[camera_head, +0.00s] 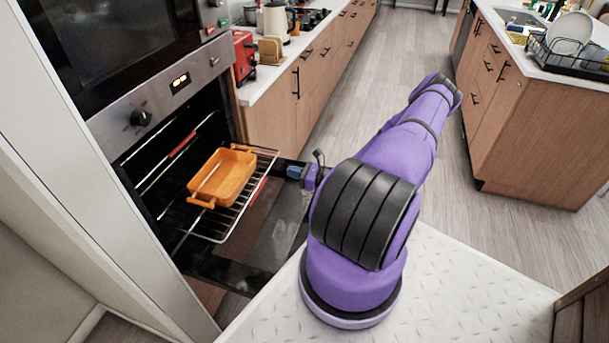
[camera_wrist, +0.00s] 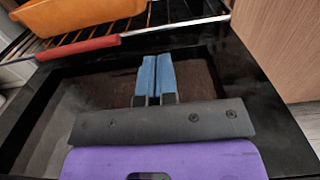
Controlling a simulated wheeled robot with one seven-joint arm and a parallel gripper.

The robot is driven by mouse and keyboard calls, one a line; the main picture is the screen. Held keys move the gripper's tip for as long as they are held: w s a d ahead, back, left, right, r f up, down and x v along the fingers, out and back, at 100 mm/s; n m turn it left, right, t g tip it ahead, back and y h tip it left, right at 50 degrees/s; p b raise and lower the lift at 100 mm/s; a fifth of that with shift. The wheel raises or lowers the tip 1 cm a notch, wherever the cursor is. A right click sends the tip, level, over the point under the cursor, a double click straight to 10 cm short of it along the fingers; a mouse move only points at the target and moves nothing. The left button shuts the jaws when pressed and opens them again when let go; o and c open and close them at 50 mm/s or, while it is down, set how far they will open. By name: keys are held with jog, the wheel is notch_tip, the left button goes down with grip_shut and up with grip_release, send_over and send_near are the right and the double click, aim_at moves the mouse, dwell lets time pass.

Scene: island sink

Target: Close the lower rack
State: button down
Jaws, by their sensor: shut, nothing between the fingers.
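The oven's lower rack (camera_head: 222,222) is a wire rack pulled partly out of the open oven. It carries an orange baking dish (camera_head: 222,177). In the wrist view the rack (camera_wrist: 190,12) crosses the top, with a red strip (camera_wrist: 78,49) along its front edge and part of the orange dish (camera_wrist: 80,12) on it. My gripper (camera_head: 283,168) is at the right of the rack's front in the head view. In the wrist view its blue fingers (camera_wrist: 156,72) are together and empty, over the open oven door (camera_wrist: 100,85), pointing toward the rack's front edge. A gap shows between fingertips and edge.
The oven door (camera_head: 235,265) hangs open below the rack. An upper rack with a red strip (camera_head: 182,145) is inside the oven. A wooden cabinet (camera_head: 275,125) with a counter stands right beside the oven. An island (camera_head: 520,130) stands at right, with clear floor between.

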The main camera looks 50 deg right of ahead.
jog(key=x, duration=0.6)
jog(key=shift+w+a, duration=0.1)
